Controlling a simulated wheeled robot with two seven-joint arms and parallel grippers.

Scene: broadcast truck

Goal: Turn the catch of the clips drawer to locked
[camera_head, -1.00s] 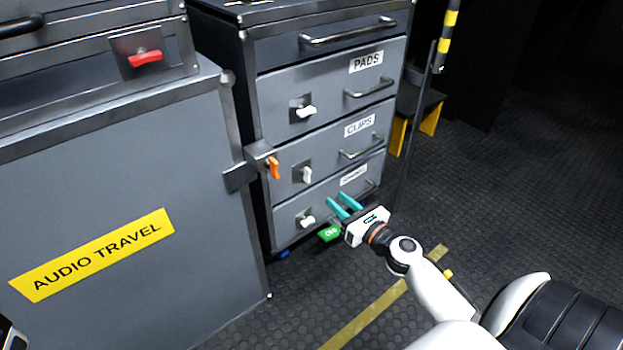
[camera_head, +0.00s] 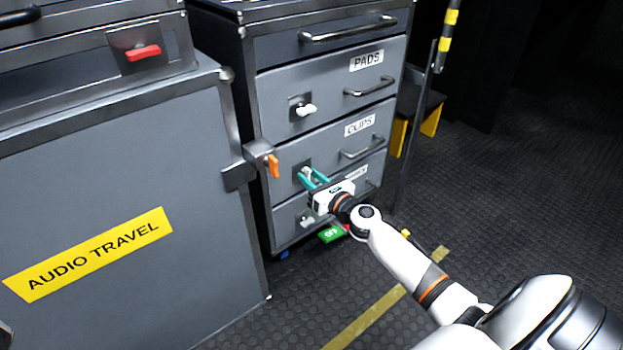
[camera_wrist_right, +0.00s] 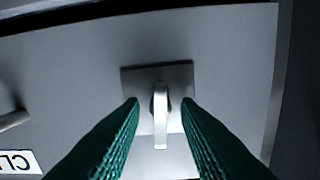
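The clips drawer (camera_head: 336,146) is the middle labelled drawer of the grey cabinet and looks closed. Its white catch (camera_head: 306,171) sits on a dark square plate at the drawer's left side, partly hidden by my fingers in the head view. In the right wrist view the catch (camera_wrist_right: 160,112) hangs straight along the picture's vertical, between my two teal fingers. My right gripper (camera_head: 313,178) is open around the catch, with a gap showing on both sides (camera_wrist_right: 160,125).
The pads drawer above has its own white catch (camera_head: 306,110); the drawer below has another (camera_head: 307,220). An orange latch (camera_head: 273,166) projects left of the clips catch. The Audio Travel case (camera_head: 110,200) stands close at left.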

